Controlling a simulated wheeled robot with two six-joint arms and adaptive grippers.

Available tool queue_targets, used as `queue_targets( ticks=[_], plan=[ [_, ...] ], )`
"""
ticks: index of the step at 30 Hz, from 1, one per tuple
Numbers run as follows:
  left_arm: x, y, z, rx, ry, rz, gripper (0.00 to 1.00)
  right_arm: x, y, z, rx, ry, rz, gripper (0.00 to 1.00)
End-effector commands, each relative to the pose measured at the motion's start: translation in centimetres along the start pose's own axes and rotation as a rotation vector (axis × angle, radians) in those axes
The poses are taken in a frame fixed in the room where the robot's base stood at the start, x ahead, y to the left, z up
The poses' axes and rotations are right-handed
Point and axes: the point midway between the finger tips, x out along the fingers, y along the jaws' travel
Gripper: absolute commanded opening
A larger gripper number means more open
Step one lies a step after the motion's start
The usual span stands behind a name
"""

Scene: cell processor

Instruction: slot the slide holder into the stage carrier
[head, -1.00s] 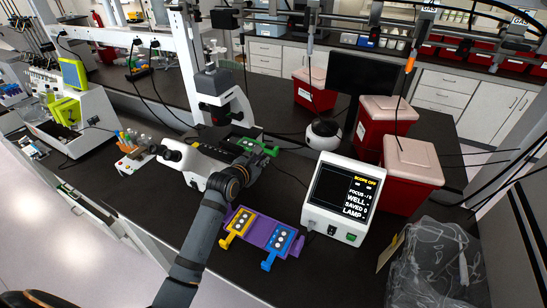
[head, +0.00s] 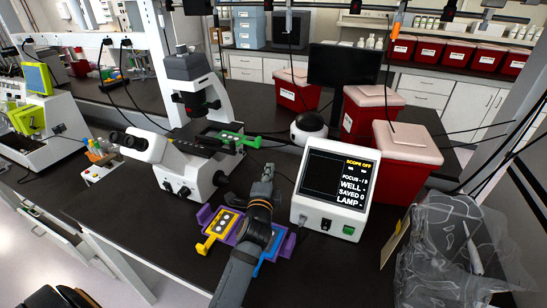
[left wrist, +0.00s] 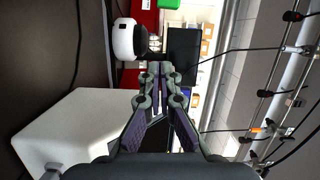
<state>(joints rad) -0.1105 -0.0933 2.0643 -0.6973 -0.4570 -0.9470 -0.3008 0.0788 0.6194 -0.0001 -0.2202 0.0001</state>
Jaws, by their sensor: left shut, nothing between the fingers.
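A green slide holder (head: 226,138) with pale round spots lies on the stage (head: 195,143) of the white microscope. I cannot tell from here how exactly it sits in the carrier. A yellow holder (head: 217,233) and a blue holder (head: 272,255) lie in a purple rack (head: 205,213) on the bench; my left arm partly covers the blue one. My left gripper (head: 267,170) is right of the microscope, apart from the green holder. In the left wrist view its fingers (left wrist: 160,68) are together and empty. My right gripper is not in view.
The display box (head: 335,190), reading "SCOPE OFF", stands close right of my left gripper. A white round device (head: 309,128) and red bins (head: 408,150) stand behind. A clear bag (head: 465,255) is at right. Bare bench lies left of the rack.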

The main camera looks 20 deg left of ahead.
Motion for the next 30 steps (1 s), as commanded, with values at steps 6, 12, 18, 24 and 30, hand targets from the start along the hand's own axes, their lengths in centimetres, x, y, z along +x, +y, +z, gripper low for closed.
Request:
queue_targets(
  ticks=[6,12,18,24,30],
  plan=[
    [0.0,-0.1,0.1,0.081,-0.004,-0.007,0.0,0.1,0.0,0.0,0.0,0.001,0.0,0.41],
    [2.4,-0.3,0.1,0.08,-0.003,-0.009,0.0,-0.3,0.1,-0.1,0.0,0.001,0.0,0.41],
    [6.8,-0.3,0.1,0.078,-0.004,-0.007,0.0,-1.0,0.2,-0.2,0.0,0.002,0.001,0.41],
    [10.3,-0.4,0.8,0.081,-0.005,-0.005,0.0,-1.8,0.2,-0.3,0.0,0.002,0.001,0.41],
    [10.7,-0.5,3.4,0.078,-0.005,-0.005,0.0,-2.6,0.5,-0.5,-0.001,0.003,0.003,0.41]
  ],
)
